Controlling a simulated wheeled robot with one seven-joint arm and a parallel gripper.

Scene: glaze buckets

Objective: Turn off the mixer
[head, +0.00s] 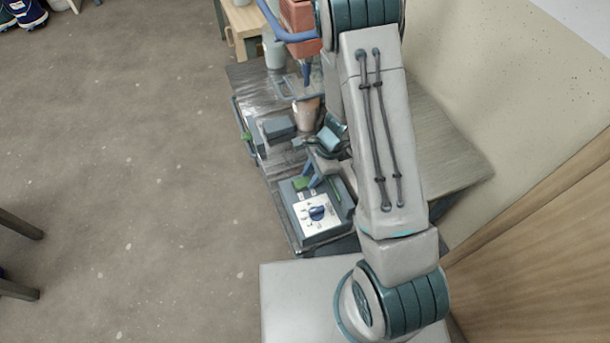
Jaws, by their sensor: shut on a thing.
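A control box (335,230) with a white dial panel (304,220) and a dark blue knob (318,212) stands at the near end of the bench. A green switch (301,184) sits on its far left part. My gripper (308,181) reaches down at the box's far side, its fingers closed at the green switch; the contact is small and partly hidden. The mixer (299,18), an orange-red body with a blue handle, stands at the far end. Its dark shaft (306,76) points down towards a pinkish bucket (306,113). Whether it spins cannot be told.
My arm covers the bench's (435,130) middle and right. A dark grey block (278,128) and a frame with a green part (247,136) lie left of the bucket.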

